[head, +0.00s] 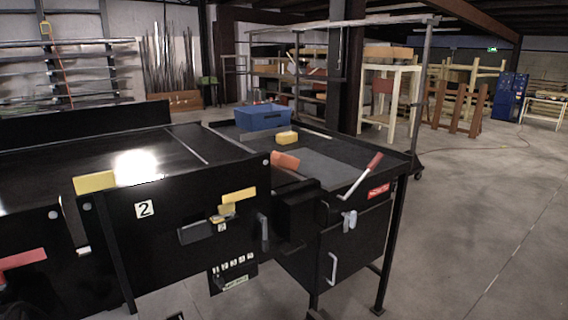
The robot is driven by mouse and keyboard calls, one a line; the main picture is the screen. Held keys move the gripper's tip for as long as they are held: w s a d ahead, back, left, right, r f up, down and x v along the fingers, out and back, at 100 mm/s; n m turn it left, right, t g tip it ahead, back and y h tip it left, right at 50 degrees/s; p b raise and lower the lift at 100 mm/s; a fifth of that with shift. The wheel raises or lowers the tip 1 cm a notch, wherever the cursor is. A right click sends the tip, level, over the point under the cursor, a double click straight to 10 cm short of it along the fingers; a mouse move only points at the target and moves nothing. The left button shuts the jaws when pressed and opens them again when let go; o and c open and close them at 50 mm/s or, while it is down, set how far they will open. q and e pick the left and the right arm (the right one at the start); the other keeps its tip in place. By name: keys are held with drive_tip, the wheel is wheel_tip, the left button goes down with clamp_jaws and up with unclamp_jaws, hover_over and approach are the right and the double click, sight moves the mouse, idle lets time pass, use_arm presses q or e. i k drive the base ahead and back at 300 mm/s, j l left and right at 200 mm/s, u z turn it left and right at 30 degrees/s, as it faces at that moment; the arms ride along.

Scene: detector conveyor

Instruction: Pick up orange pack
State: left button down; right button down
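An orange pack (285,160) shows in the head view at the near side of the black conveyor table (320,163), close to its left end. Its lower part looks hidden by the black frame in front of it. A yellow pack (287,138) lies on the table just behind it, near a blue bin (263,118). Neither of my grippers can be made out in this view. Nothing is seen touching the orange pack.
A black machine with a number 2 plate (145,209) fills the left and has a raised front wall. A red-tipped lever (361,176) sticks up at the table's near right. Open concrete floor (475,225) lies to the right.

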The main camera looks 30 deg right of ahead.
sight(282, 160)
drive_tip(key=u, duration=0.9)
drive_tip(key=k+l+u, duration=0.1)
drive_tip(key=l+u, duration=0.3)
drive_tip(key=k+l+u, duration=0.15)
drive_tip(key=l+u, duration=0.25)
drive_tip(key=k+l+u, duration=0.2)
drive_tip(key=l+u, duration=0.25)
drive_tip(key=k+l+u, duration=0.2)
drive_tip(key=u, duration=0.2)
drive_tip(key=k+l+u, duration=0.15)
drive_tip(key=u, duration=0.25)
drive_tip(key=k+l+u, duration=0.25)
drive_tip(key=k, duration=0.55)
drive_tip(key=k+u, duration=0.25)
drive_tip(key=k, duration=0.55)
